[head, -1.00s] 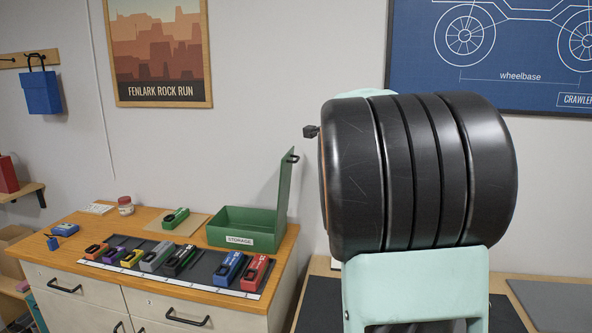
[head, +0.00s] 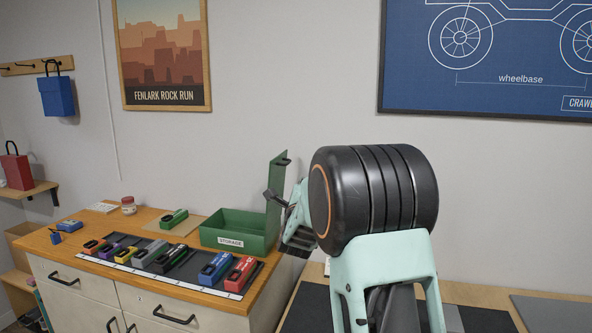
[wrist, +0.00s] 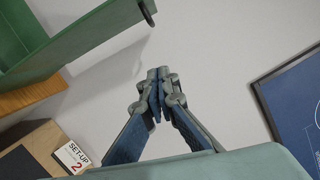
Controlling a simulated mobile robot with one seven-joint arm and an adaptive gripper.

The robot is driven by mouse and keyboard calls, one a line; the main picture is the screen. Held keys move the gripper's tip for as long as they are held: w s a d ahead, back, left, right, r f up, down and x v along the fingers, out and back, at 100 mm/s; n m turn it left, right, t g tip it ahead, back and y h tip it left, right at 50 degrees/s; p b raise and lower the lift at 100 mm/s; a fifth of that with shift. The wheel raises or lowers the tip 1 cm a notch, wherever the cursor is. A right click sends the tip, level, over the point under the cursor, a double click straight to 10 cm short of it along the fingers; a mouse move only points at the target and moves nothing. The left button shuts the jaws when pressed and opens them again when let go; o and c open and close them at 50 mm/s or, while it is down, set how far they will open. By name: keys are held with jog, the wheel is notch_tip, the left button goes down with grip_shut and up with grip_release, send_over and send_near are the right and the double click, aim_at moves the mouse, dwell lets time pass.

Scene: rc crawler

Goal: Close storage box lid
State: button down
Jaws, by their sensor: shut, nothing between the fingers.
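The green storage box (head: 232,240) stands on the wooden counter in the head view, with a white STORAGE label on its front. Its lid (head: 279,178) stands upright at the box's right side, so the box is open. A dark handle (head: 283,161) sits near the lid's top edge. My gripper (head: 269,195) is at the right side of the lid; whether it touches cannot be told. In the wrist view my gripper (wrist: 157,76) has its fingertips together and empty. The lid (wrist: 85,42) fills the upper left there, its handle (wrist: 147,12) above and left of the fingertips.
A dark mat with several coloured tools (head: 160,262) lies in front of the box. A green tool (head: 174,218) lies to its left, with a red-lidded jar (head: 128,205) farther left. The wall and a blue poster (head: 480,60) are behind my arm.

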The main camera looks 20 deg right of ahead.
jog(key=w+r+p, duration=0.1)
jog(key=w+p, duration=0.3)
jog(key=w, duration=0.7)
jog(key=shift+d+r, duration=0.2)
jog(key=shift+r, duration=0.2)
jog(key=shift+w+a+r+b, duration=0.1)
jog(key=shift+b, duration=0.2)
